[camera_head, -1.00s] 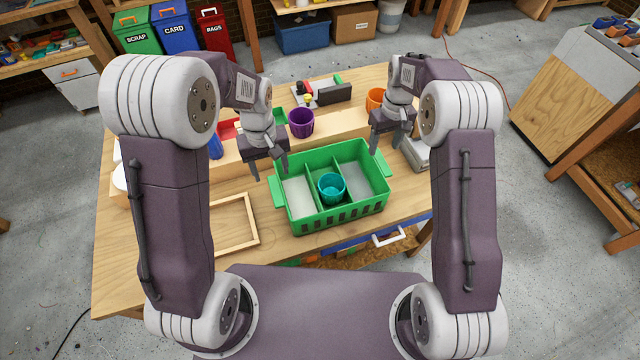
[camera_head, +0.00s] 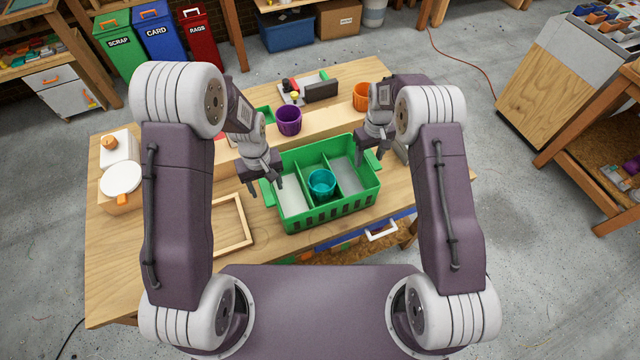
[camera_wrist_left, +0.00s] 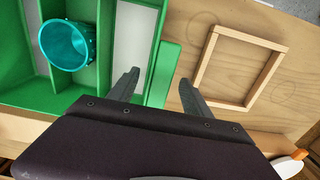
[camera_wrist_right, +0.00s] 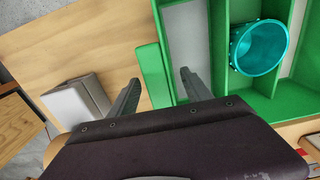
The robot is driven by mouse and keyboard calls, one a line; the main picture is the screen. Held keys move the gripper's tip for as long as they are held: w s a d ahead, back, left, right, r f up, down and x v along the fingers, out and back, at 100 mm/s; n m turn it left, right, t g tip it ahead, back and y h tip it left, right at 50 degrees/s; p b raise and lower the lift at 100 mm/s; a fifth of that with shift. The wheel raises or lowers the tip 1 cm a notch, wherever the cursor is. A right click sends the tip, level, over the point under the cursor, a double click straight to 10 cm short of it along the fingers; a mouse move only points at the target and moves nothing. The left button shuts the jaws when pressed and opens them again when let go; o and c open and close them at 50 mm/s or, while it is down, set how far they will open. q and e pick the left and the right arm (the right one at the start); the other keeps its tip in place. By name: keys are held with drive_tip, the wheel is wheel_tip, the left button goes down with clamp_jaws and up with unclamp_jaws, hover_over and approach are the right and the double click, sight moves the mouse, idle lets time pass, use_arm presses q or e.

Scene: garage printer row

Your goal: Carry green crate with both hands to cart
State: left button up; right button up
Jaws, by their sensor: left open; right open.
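The green crate (camera_head: 335,212) stands upright on the wooden workbench, with a teal cup (camera_head: 321,184) in its middle compartment. The cup also shows in both wrist views (camera_wrist_left: 67,45) (camera_wrist_right: 258,47). My left gripper (camera_head: 264,187) is open at the crate's left handle; in the left wrist view its fingers lie on either side of the green handle (camera_wrist_left: 163,72). My right gripper (camera_head: 372,150) is open at the right handle; in the right wrist view its fingers flank that handle (camera_wrist_right: 154,75). Neither is closed on it. I cannot identify a cart with certainty.
A wooden frame (camera_head: 247,241) lies left of the crate. A purple cup (camera_head: 288,121) and an orange cup (camera_head: 361,90) stand behind it. A white-lidded object (camera_head: 120,178) is at the bench's left. A grey-topped wooden cabinet (camera_head: 545,105) stands right, across open floor.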

drive_tip(key=shift+f, duration=0.1)
use_arm(q)
clamp_jaws()
use_arm(e)
clamp_jaws()
idle(1.2)
